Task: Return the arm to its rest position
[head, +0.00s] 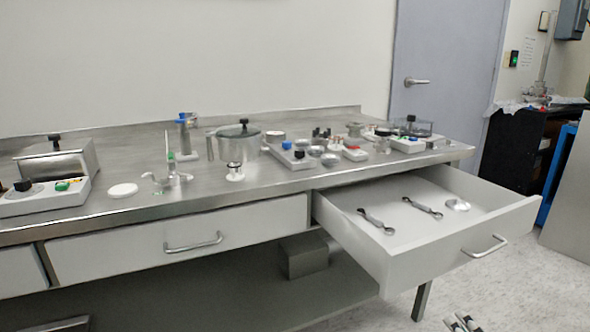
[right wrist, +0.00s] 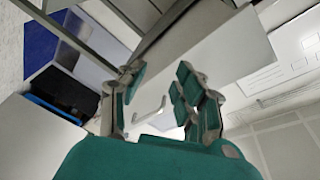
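My right gripper (head: 461,323) shows only as fingertips at the bottom edge of the head view, in front of and below the open drawer (head: 405,262). In the right wrist view my right gripper (right wrist: 158,82) has its green-padded fingers spread apart with nothing between them. A drawer handle (right wrist: 150,110) shows in the background between the fingers, apart from them. In the head view the open drawer's handle (head: 484,246) is also free. My left gripper is in neither view.
A metal bench (head: 330,180) carries lab devices, including a pot (head: 238,140) and a white disc (head: 122,190). The open drawer juts out at right, holding two wrenches (head: 376,221) (head: 414,207) and a small round metal piece (head: 457,205). The floor (head: 540,285) right of the drawer is clear.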

